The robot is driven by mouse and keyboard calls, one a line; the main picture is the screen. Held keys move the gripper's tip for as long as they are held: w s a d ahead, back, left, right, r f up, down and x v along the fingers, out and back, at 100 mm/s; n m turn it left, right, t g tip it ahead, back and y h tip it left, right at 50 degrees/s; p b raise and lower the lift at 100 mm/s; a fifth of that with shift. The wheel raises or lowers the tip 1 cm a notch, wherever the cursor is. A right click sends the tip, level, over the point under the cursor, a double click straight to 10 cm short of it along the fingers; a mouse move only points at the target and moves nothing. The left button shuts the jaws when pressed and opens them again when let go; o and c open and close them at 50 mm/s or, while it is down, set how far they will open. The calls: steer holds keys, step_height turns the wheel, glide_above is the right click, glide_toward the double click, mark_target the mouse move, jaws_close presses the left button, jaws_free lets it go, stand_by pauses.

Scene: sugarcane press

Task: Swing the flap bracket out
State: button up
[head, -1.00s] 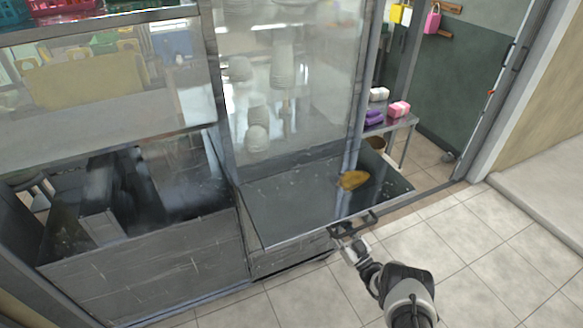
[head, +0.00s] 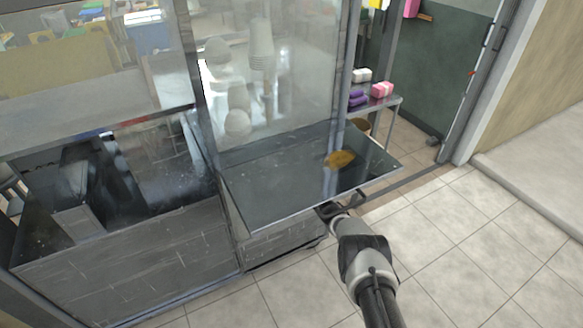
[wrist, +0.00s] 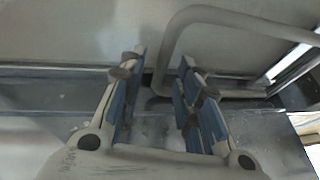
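The flap bracket is a grey bent tube (wrist: 168,48) in the wrist view. In the head view it shows as a dark loop (head: 374,199) under the front edge of the flap (head: 270,185), a dark, glossy shelf-like panel. My gripper (head: 328,210) is at the left end of this loop, just below the flap's edge. In the wrist view my gripper (wrist: 160,100) is open, with its blue-padded fingers apart. The tube's near bend lies in line with the gap between the fingers; I cannot tell whether it is fully between them or touching.
A brown-yellow item (head: 340,159) lies on the flap. A glass panel (head: 275,85) stands behind it, with stacked cups inside. Tiled floor (head: 450,240) is free at the right and front.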

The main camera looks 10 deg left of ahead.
steer(key=shift+w+a+r, duration=0.25)
steer(key=shift+w+a, duration=0.1)
steer(key=shift+a, duration=0.05)
jaws_close()
stand_by(0.6)
